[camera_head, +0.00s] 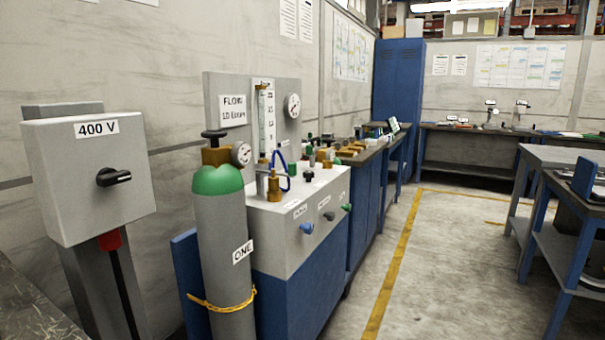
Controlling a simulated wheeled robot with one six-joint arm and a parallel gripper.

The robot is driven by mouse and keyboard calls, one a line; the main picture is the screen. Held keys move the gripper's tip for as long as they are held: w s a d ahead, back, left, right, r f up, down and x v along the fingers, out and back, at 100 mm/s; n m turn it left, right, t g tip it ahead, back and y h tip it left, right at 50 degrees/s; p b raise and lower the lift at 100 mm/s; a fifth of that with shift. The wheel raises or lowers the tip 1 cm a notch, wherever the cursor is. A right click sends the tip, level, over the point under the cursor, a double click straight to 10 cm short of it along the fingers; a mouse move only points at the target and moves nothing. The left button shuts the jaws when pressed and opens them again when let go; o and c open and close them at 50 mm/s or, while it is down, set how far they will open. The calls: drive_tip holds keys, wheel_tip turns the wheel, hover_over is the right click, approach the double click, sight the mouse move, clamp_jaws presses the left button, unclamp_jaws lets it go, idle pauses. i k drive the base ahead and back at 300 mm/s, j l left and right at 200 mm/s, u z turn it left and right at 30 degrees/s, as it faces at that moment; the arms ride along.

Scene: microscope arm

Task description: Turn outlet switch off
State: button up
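A grey box labelled "400 V" (88,180) is mounted on a post at the left. Its black rotary switch handle (113,177) points roughly sideways, to the right. A red plug (110,240) with a black cable (125,290) sits under the box. I cannot read any on or off mark at the handle. A grey gas panel (290,230) to the right has blue, dark and green knobs on its front with small labels that I cannot read clearly. My gripper is not in view.
A gas cylinder with a green shoulder (217,181) stands upright just right of the box, strapped with a yellow band. A dark surface edge (25,315) shows at the lower left. Benches line the back and right. The floor (450,270) in the middle is clear.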

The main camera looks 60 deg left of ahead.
sight(107, 176)
drive_tip(key=u, duration=2.75)
